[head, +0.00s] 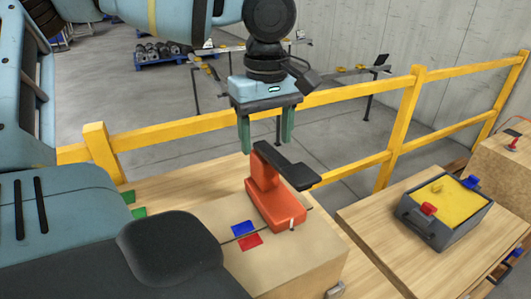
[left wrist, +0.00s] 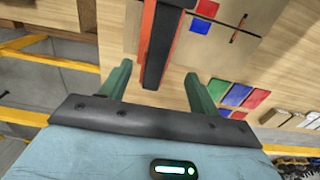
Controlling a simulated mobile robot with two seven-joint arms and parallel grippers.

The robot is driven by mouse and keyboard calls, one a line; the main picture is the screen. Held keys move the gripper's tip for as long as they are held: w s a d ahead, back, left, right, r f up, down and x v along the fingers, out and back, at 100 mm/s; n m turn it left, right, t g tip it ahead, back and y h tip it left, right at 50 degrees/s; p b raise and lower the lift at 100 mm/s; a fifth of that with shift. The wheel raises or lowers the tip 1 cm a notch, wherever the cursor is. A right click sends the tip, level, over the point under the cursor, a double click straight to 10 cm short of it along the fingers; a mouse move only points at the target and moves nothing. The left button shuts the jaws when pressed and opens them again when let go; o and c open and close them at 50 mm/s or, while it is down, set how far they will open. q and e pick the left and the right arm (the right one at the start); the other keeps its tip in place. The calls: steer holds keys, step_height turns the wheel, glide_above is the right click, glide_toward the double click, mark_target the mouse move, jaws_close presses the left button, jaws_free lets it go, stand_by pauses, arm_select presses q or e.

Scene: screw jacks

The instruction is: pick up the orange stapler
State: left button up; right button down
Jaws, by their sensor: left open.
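The orange stapler (head: 272,200) stands on a cardboard box (head: 310,255) in the head view. It has an orange base and upright part with a black arm on top. My left gripper (head: 266,140) points down just above and behind the stapler, open and empty. In the left wrist view, the stapler's black arm with orange sides (left wrist: 160,40) shows ahead of the open fingers of my left gripper (left wrist: 157,85), between them in the picture. I cannot tell the exact gap in depth. My right gripper is not in view.
Blue (head: 243,228) and red (head: 250,242) squares lie on the box beside the stapler. A yellow-topped dark case (head: 447,210) sits on a wooden table to the right. A yellow railing (head: 360,92) runs behind the table.

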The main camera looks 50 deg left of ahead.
mark_target(271, 164)
arm_select(q)
steer(key=shift+w+d+f, duration=0.15)
steer(key=shift+f, duration=1.6)
steer(key=shift+w+d+f, duration=0.1)
steer(key=shift+f, duration=1.6)
jaws_close()
steer(key=shift+r, duration=0.1)
